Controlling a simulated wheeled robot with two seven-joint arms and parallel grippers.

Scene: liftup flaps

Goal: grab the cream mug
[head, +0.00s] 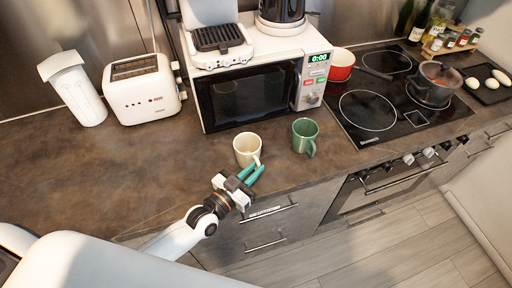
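The cream mug (246,148) stands upright on the brown counter in front of the microwave. Its handle faces right and toward the counter's front edge. My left gripper (255,172) is just in front of the mug, with its teal fingers pointing at the handle side. The fingers look parted, with a gap between them. I cannot tell whether a fingertip touches the mug or its handle. My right gripper is not in view.
A green mug (305,136) stands to the right of the cream mug. Behind them is a microwave (250,90) with a grill on top. A toaster (143,90) stands at left, a black cooktop (385,110) at right. The counter (110,170) left of the mug is clear.

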